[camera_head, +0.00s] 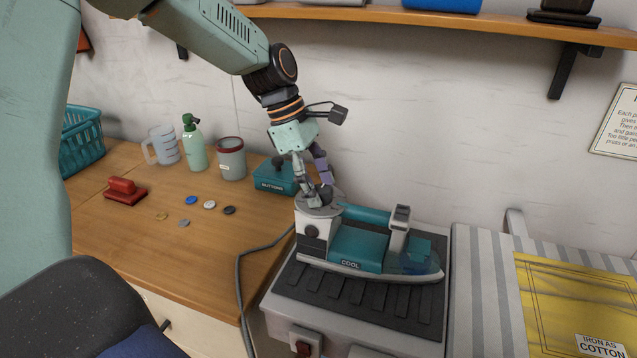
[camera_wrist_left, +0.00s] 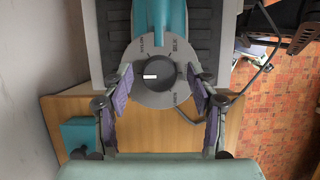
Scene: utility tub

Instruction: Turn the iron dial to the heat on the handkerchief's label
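The iron (camera_head: 358,247), teal and grey, rests on a dark ribbed stand, with a "COOL" plate on its side. Its dark round dial (camera_wrist_left: 159,74) is on a grey disc at the heel; a white mark on it points left in the left wrist view. "NYLON" and "SILK" show on the disc; other words are partly hidden. My left gripper (camera_head: 318,190) is over the dial; its purple-padded fingers (camera_wrist_left: 158,82) stand apart on either side, with gaps to it. The yellow handkerchief (camera_head: 570,300) lies at right, labelled "IRON AS COTTON" (camera_head: 601,345). My right gripper is not in view.
A grey cord (camera_head: 240,275) runs from the iron's heel down the table front. A teal buttons box (camera_head: 272,177) sits just left of the iron. A shelf (camera_head: 420,17) spans the wall above.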

